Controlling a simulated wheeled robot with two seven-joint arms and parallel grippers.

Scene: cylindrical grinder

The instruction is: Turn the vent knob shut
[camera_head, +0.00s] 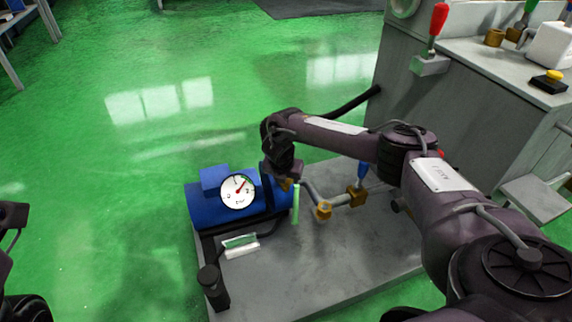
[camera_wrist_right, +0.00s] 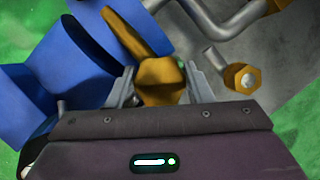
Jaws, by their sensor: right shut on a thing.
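The vent knob (camera_wrist_right: 160,80) is a brass-coloured piece with a long flat lever pointing up and left in the right wrist view. It sits beside the blue motor-like tank (camera_head: 228,208), which also shows in the wrist view (camera_wrist_right: 75,62). My right gripper (camera_wrist_right: 162,88) is shut on the knob, with one grey finger on each side. In the head view the right gripper (camera_head: 284,182) reaches down at the right end of the tank and mostly hides the knob. My left gripper is not in view; only dark parts of my left arm show at the left edge.
A round white gauge (camera_head: 237,192) with a red needle is on the tank. Grey pipe with brass fittings (camera_head: 324,209) and a blue-handled valve (camera_head: 362,171) lie just right of the gripper. A grey machine (camera_head: 440,105) stands behind. Green floor (camera_head: 110,170) is clear at left.

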